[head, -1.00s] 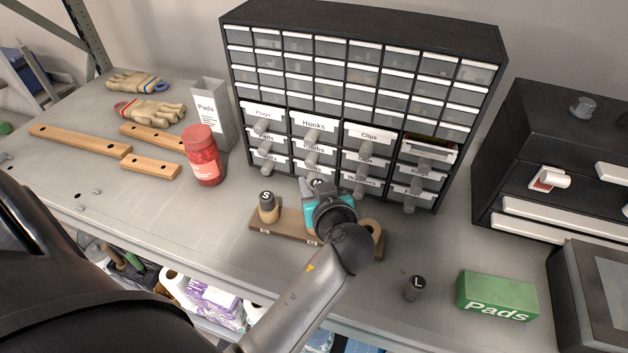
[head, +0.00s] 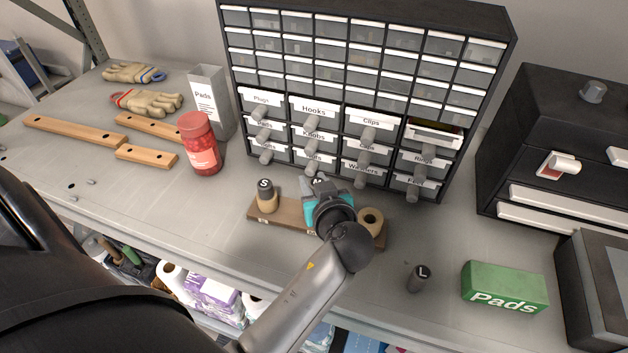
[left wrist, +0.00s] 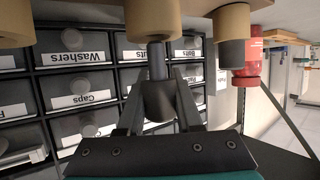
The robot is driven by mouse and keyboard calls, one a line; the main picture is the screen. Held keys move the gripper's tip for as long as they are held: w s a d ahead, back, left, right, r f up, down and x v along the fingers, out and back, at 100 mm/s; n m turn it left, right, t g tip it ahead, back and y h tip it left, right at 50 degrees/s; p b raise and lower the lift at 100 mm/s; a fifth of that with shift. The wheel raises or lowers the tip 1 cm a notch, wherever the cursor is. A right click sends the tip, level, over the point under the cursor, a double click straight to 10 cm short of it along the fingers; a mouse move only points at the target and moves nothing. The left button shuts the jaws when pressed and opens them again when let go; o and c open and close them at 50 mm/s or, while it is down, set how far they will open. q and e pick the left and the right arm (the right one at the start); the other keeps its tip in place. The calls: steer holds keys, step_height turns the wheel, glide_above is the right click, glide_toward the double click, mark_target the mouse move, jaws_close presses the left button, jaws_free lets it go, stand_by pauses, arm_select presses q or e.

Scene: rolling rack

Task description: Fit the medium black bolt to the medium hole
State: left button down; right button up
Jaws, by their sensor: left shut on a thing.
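My left gripper (left wrist: 158,98) is shut on the medium black bolt (left wrist: 157,60). In the head view the bolt's top with an M (head: 319,181) shows just behind the gripper's teal body. In the left wrist view, which is upside down, the bolt's grey shaft lines up with the medium hole's wooden collar (left wrist: 152,18). Part of the shaft shows between fingers and collar; I cannot tell how far its end is inside. The wooden board (head: 291,212) lies under the gripper. The right gripper is not in view.
The S bolt (head: 265,188) stands in the board's left collar. The right collar (head: 370,221) is empty. The L bolt (head: 418,278) stands on the table beside a green Pads box (head: 505,288). The drawer cabinet (head: 362,95) rises close behind the board. A red jar (head: 200,145) stands left.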

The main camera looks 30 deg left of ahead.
arm_select(q)
steer(key=shift+f+b, duration=1.65)
steer(key=shift+f, duration=0.2)
steer(key=c, duration=0.5)
jaws_free()
